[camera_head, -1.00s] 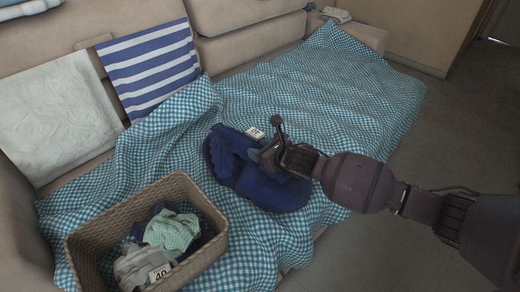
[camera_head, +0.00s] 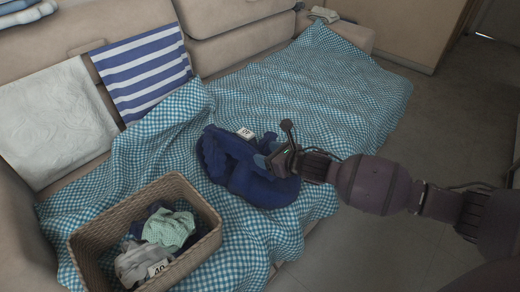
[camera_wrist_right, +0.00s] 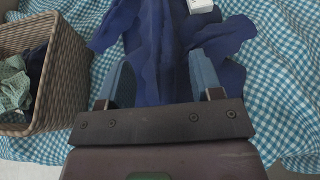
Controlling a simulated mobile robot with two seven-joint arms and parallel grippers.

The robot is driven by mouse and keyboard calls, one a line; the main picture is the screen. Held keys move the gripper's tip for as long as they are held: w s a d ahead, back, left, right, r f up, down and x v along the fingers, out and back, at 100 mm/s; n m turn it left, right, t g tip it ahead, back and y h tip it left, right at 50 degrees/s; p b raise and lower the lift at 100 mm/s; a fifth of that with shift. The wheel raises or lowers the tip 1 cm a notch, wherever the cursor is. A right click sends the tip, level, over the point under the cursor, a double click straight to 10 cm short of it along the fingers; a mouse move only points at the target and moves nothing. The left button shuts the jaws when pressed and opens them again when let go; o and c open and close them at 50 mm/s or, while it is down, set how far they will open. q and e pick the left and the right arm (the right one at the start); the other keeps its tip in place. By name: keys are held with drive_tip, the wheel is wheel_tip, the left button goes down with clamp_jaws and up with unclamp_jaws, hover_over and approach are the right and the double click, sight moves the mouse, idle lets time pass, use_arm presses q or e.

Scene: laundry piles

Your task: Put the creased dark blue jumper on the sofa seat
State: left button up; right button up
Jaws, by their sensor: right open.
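The creased dark blue jumper (camera_head: 258,188) lies bunched on the checked cloth over the sofa seat, to the right of the basket. A small white tag (camera_head: 245,133) with dark print shows at its upper edge. My right gripper (camera_head: 272,160) is over the right part of the jumper. In the right wrist view its two blue-grey fingers (camera_wrist_right: 160,82) are spread apart, with the jumper (camera_wrist_right: 158,45) showing between and beyond them. I cannot tell whether the fingers touch the cloth. My left gripper is not in view.
A wicker basket (camera_head: 100,238) with several folded or crumpled clothes stands at the front left. A blue-white checked cloth (camera_head: 330,85) covers the seat, with free room to the right. A striped cloth (camera_head: 145,72) and a white cushion (camera_head: 52,120) lean on the backrest.

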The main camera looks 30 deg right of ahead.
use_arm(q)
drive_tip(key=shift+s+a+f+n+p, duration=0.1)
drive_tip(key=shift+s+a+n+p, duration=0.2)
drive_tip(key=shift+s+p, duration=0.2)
use_arm(e)
drive_tip(key=shift+v, duration=2.05)
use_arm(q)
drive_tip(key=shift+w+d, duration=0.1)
